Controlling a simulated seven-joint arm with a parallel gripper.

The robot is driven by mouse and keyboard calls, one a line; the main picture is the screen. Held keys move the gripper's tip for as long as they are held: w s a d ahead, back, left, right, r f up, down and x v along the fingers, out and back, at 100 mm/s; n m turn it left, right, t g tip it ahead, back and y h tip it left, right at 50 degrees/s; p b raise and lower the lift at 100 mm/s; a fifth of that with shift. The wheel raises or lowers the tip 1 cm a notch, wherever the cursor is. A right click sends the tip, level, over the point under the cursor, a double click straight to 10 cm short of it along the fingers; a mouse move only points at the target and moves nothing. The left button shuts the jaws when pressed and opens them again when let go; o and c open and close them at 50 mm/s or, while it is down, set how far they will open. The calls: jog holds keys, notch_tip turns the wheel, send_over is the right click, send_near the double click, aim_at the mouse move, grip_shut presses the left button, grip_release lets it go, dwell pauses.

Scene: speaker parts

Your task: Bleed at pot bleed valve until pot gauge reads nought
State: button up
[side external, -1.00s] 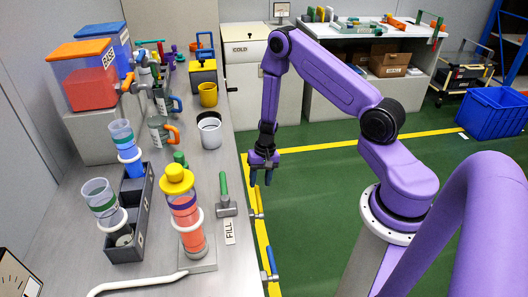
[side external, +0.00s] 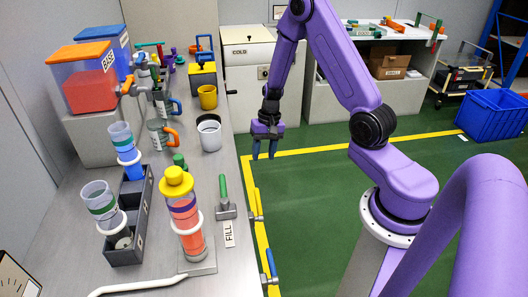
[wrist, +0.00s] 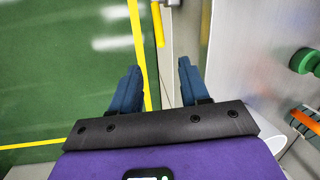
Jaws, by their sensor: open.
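My gripper (side external: 264,155) is open and empty, above the green floor just off the bench's right edge. In the wrist view its two blue fingers (wrist: 160,72) are apart with nothing between them. A yellow lever (side external: 257,203) and a blue lever (side external: 271,262) stick out along the bench's front edge, nearer the camera than my gripper. The yellow lever also shows in the wrist view (wrist: 158,25), beyond the fingertips. A dial-like face (side external: 12,277) is cut off at the lower left; its reading cannot be told. I cannot tell which part is the pot bleed valve.
The bench (side external: 218,270) carries a yellow-capped column (side external: 182,212), a green-handled tool (side external: 224,198), a FILL label (side external: 229,234), a grey rack (side external: 126,249) and a white mug (side external: 209,136). A white COLD cabinet (side external: 251,85) stands behind my gripper.

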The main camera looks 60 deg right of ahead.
aim_at(258, 194)
jog(key=w+d+f+g+y, duration=0.2)
jog(key=w+d+f+g, duration=0.1)
jog(key=w, duration=0.1)
jog(key=x, duration=1.7)
jog(key=shift+a+f, duration=0.2)
jog(key=shift+f, duration=0.05)
grip_shut()
